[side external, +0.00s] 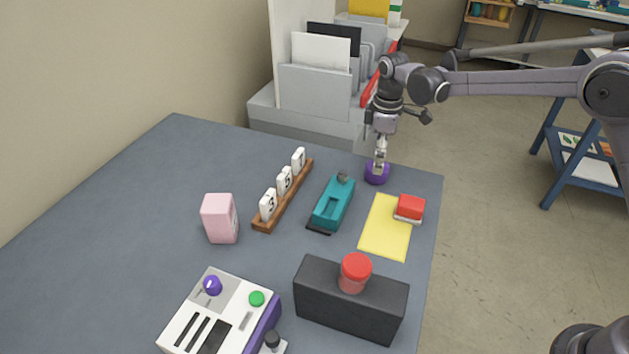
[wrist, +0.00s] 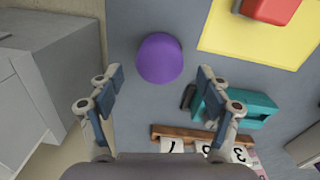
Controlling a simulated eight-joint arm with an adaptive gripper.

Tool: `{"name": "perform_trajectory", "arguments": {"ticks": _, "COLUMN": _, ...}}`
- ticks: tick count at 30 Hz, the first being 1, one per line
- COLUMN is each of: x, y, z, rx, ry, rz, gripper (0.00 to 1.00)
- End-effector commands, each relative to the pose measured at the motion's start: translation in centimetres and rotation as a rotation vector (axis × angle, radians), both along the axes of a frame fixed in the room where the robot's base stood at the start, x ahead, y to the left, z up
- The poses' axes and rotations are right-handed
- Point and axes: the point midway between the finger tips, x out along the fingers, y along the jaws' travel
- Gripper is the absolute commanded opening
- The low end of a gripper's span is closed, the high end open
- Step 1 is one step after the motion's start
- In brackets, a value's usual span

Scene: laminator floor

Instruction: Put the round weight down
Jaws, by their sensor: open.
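The round weight (side external: 376,173) is a purple disc or dome on the grey-blue table, near its far right corner. In the wrist view the weight (wrist: 160,58) lies ahead of and between the two fingers, with table showing between it and each fingertip. My gripper (side external: 379,157) is over the weight in the side view, pointing down. In the wrist view my gripper (wrist: 160,82) has its fingers spread wide and holds nothing. The side view does not show clearly whether a fingertip touches the weight.
A teal stapler-like tool (side external: 333,204), a wooden rack with number tiles (side external: 283,195), a yellow sheet (side external: 384,232) and a red-topped block (side external: 409,208) are nearby. A grey paper holder (side external: 314,93) stands behind. A black box (side external: 350,305) is at the front.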

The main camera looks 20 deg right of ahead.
Motion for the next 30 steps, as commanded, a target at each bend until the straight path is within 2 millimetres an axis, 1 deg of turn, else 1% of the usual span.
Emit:
{"name": "perform_trajectory", "arguments": {"ticks": 1, "x": 0.0, "y": 0.0, "z": 1.2, "rx": 0.000, "ry": 0.000, "rz": 0.000, "gripper": 0.78}}
{"name": "perform_trajectory", "arguments": {"ticks": 3, "x": -0.1, "y": 0.1, "z": 2.6, "rx": 0.000, "ry": 0.000, "rz": 0.000, "gripper": 0.78}}
{"name": "perform_trajectory", "arguments": {"ticks": 9, "x": -0.1, "y": 0.1, "z": 6.1, "rx": 0.000, "ry": 0.000, "rz": 0.000, "gripper": 0.78}}
{"name": "perform_trajectory", "arguments": {"ticks": 12, "x": -0.2, "y": 0.1, "z": 7.2, "rx": 0.000, "ry": 0.000, "rz": 0.000, "gripper": 0.78}}
{"name": "perform_trajectory", "arguments": {"ticks": 17, "x": -0.3, "y": 0.1, "z": 8.2, "rx": 0.000, "ry": -0.001, "rz": -0.003, "gripper": 0.78}}
{"name": "perform_trajectory", "arguments": {"ticks": 19, "x": -0.6, "y": 0.0, "z": 8.8, "rx": 0.002, "ry": -0.011, "rz": -0.017, "gripper": 0.78}}
{"name": "perform_trajectory", "arguments": {"ticks": 23, "x": -2.3, "y": -0.6, "z": 10.4, "rx": 0.010, "ry": -0.052, "rz": -0.080, "gripper": 0.78}}
{"name": "perform_trajectory", "arguments": {"ticks": 27, "x": -5.3, "y": -1.6, "z": 12.6, "rx": 0.028, "ry": -0.122, "rz": -0.189, "gripper": 0.78}}
{"name": "perform_trajectory", "arguments": {"ticks": 30, "x": -7.7, "y": -2.2, "z": 13.7, "rx": 0.046, "ry": -0.172, "rz": -0.268, "gripper": 0.78}}
